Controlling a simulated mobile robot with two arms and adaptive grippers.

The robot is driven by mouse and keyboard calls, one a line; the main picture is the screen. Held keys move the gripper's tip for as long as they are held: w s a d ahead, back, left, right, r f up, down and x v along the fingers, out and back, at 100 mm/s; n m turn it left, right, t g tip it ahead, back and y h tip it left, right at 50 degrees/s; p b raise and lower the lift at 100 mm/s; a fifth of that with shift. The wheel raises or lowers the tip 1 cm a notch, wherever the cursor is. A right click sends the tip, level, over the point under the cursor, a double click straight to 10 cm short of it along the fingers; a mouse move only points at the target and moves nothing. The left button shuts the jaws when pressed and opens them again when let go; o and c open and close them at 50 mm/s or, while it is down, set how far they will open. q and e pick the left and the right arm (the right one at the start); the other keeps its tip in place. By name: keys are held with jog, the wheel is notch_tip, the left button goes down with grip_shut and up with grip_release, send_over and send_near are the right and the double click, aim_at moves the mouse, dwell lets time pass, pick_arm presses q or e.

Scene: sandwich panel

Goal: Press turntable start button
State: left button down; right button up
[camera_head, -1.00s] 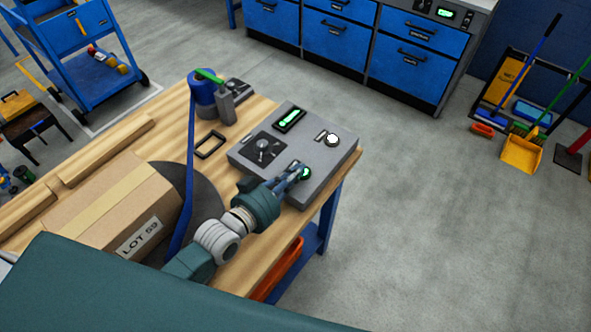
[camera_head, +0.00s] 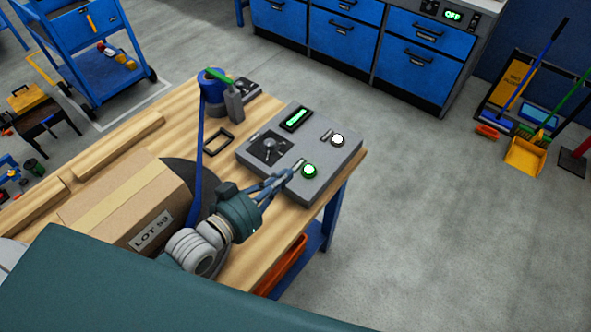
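The grey control panel (camera_head: 325,153) sits on the wooden workbench. It has a round green button (camera_head: 309,170) with a bright ring, a white button (camera_head: 338,140), a black dial (camera_head: 269,148) and a small lit green display (camera_head: 296,118). My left gripper (camera_head: 293,168) points at the panel from the lower left. Its fingers look closed together and hold nothing. The tips appear just left of the green button, apart from it, near a small switch. The brown box (camera_head: 125,200) marked LOT rests on the dark turntable (camera_head: 177,172). My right gripper is not in view.
A small black frame (camera_head: 219,139) lies near the panel. The bench edge (camera_head: 345,185) is just right of the panel. Open floor lies beyond.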

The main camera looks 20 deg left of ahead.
pick_arm(q)
jog(key=shift+v, duration=1.4)
